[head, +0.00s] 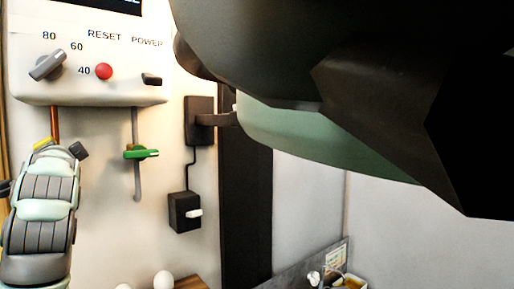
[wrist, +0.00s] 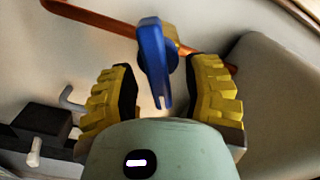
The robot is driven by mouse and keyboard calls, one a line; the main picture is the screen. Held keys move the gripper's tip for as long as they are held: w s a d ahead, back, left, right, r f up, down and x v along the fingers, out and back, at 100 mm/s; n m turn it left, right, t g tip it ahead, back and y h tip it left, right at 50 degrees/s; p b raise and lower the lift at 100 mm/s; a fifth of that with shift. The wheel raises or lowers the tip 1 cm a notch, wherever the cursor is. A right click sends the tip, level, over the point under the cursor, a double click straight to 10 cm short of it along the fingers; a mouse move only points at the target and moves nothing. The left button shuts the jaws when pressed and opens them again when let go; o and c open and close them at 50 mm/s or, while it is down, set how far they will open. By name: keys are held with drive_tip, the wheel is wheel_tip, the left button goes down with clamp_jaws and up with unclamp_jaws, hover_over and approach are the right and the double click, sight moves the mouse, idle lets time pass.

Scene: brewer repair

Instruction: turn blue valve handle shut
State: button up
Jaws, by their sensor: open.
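The blue valve handle (wrist: 153,58) shows in the wrist view, mounted on a copper pipe (wrist: 100,20). Its long end points down in the picture, toward my palm. My gripper (wrist: 163,82) is open, with a yellow ridged finger on each side of the handle. Gaps show between the handle and both fingers, and I see no contact. In the head view, my gripper (head: 50,148) is at the left, below the white panel, in front of the copper pipe (head: 54,122). The blue handle is hidden there.
A green valve handle (head: 141,153) sits on a grey pipe right of my gripper. Above are a grey knob (head: 48,65), a red button (head: 104,71) and a black power switch (head: 151,79). A black box (head: 185,212) with a white lever is lower right.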

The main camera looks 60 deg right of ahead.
drive_tip(key=shift+w+d, duration=0.25)
drive_tip(key=shift+w, duration=0.2)
drive_tip(key=shift+s, duration=0.1)
drive_tip(key=shift+a+f, duration=0.1)
clamp_jaws()
